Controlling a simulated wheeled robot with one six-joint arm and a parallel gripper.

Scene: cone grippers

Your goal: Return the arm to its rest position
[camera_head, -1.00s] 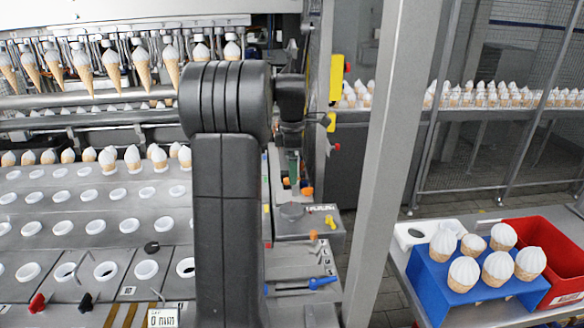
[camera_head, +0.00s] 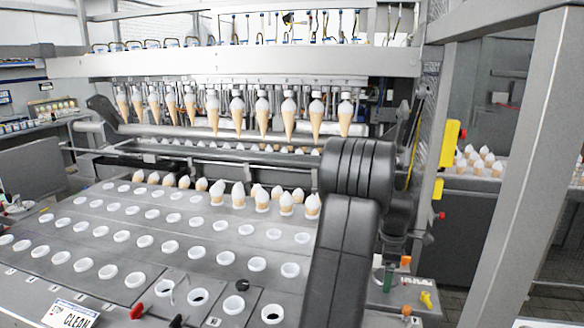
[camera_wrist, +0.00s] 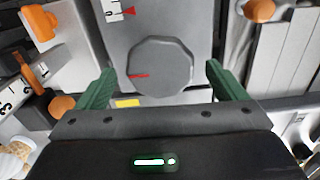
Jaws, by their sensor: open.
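My gripper (camera_wrist: 161,88) shows in the wrist view with its two green fingers spread apart, open and empty. Between and beyond the fingers is a dark grey octagonal knob (camera_wrist: 161,66) with a red mark, on a grey panel. I cannot tell how far the fingertips are from it. In the head view my dark arm stands upright right of centre; a green finger of the gripper (camera_head: 389,279) shows low beside it, above the machine's right end.
The cone machine's plate (camera_head: 150,268) with rows of white-rimmed holes fills the left. Cones (camera_head: 238,112) hang in a row above it. A grey post (camera_head: 515,165) stands at the right. Orange knobs (camera_wrist: 61,106) surround the panel.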

